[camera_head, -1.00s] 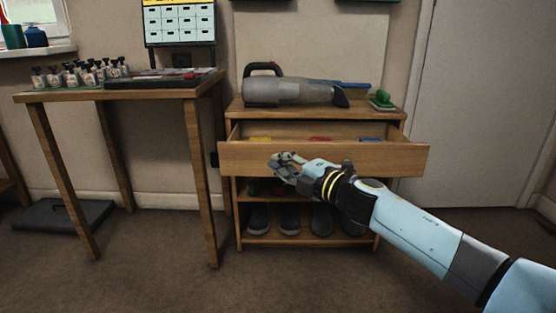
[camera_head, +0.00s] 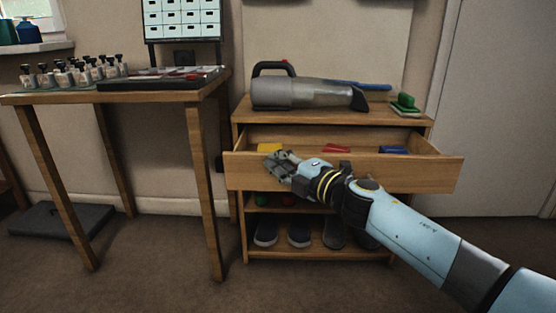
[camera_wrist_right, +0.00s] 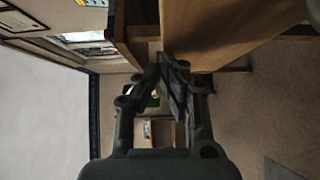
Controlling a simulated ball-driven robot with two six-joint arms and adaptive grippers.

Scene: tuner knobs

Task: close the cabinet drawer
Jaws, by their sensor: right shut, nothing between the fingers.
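The wooden cabinet (camera_head: 240,115) stands against the wall with its top drawer (camera_head: 420,174) pulled out toward me. Yellow, red and blue items show inside the drawer. My right gripper (camera_head: 272,160) is shut and empty, at the left part of the drawer front, near its upper edge. I cannot tell whether it touches the wood. In the right wrist view my right gripper (camera_wrist_right: 168,68) is closed, with a large wooden panel (camera_wrist_right: 225,30) close beside its fingertips. My left gripper is not in view.
A handheld vacuum (camera_head: 305,93) and a green brush (camera_head: 405,105) lie on the cabinet top. Shoes (camera_head: 299,232) sit on the lower shelf. A wooden table (camera_head: 120,97) with several small bottles (camera_head: 70,73) stands at left. The floor before the cabinet is clear.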

